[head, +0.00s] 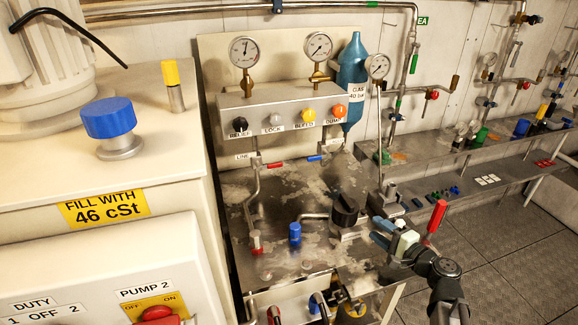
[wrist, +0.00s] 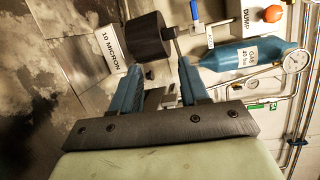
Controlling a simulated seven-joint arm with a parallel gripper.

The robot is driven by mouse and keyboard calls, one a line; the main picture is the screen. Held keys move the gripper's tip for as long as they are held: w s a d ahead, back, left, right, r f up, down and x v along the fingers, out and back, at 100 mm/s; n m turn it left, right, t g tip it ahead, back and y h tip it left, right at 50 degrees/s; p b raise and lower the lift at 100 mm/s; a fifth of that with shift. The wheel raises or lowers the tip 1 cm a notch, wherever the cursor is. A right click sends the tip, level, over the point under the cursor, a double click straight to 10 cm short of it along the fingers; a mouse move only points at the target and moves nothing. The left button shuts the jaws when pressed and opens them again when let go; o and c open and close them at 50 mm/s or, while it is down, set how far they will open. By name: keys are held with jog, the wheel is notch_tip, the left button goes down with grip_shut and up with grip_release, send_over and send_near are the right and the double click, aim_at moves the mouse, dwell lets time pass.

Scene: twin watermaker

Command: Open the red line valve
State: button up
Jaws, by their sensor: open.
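A small red lever handle (head: 274,165) sits on the pipework below the manifold, near a LINE label (head: 243,156). A blue lever handle (head: 314,158) is to its right. My gripper (head: 374,229) is low at the right of the bench, well below and right of these handles. Its blue fingers are apart with nothing held; they also show in the wrist view (wrist: 157,72). A black cylindrical part (wrist: 150,38) lies beyond the fingertips. The red handle cannot be made out in the wrist view.
A larger red lever (head: 436,217) stands upright just right of my gripper. The black knob (head: 345,210) and a blue cap (head: 295,233) are on the bench to the left. A teal GAS bottle (head: 353,75) and gauges (head: 244,52) rise behind.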

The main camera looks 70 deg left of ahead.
jog(key=s+a+r+n+g, duration=0.1)
jog(key=s+a+g, duration=0.1)
jog(key=s+a, duration=0.4)
jog(key=n, duration=0.2)
send_near(277, 166)
jog(key=shift+g+y, duration=0.3)
jog(key=x, duration=1)
jog(key=shift+a+f, duration=0.3)
jog(key=shift+f, duration=0.05)
jog(key=shift+c, duration=0.3)
grip_shut()
